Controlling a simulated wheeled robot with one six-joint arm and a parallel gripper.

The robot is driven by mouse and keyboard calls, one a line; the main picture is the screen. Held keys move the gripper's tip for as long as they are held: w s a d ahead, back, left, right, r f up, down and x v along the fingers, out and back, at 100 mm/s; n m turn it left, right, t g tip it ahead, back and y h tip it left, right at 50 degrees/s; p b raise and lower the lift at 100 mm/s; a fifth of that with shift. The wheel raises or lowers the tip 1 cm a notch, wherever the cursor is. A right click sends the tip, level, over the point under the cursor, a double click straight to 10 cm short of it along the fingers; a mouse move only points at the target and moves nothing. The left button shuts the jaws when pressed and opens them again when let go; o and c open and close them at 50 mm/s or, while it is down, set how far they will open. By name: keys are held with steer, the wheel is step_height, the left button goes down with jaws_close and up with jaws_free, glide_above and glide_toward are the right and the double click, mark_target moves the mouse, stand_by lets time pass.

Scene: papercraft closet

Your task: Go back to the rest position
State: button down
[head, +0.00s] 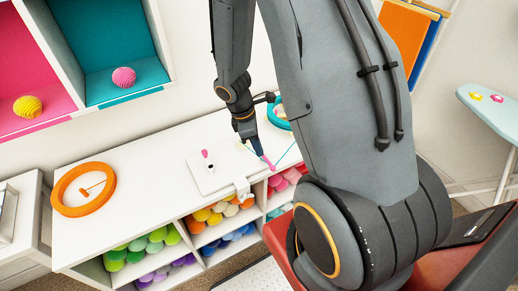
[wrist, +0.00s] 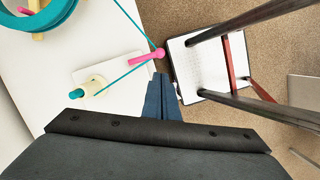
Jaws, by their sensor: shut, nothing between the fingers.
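My gripper (head: 257,150) hangs above the white shelf top (head: 145,160) in the head view, near its right part. In the wrist view my gripper (wrist: 163,97) has its dark blue fingers together, with nothing between them. A pink piece (wrist: 148,55) on a teal string lies ahead of the fingertips, apart from them in that view. In the head view the pink piece (head: 269,164) shows just below the fingertips; I cannot tell the gap there.
A white plate (head: 222,176) with a small peg lies left of my gripper. An orange ring (head: 66,205) lies farther left, and a teal ring (head: 275,118) behind. Open cubbies with yarn balls (head: 128,255) are below. A white-topped stool (wrist: 207,65) stands right in the wrist view.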

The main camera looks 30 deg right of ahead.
stand_by(0.3)
steer(key=s+a+r+m+t+y+b, duration=0.2)
steer(key=s+a+r+m+b, duration=0.2)
steer(key=a+m+b, duration=0.6)
step_height(320, 180, up, 2)
steer(key=m+b, duration=0.1)
steer(key=m, duration=0.2)
steer(key=shift+t+y, duration=0.3)
steer(key=shift+t, duration=0.1)
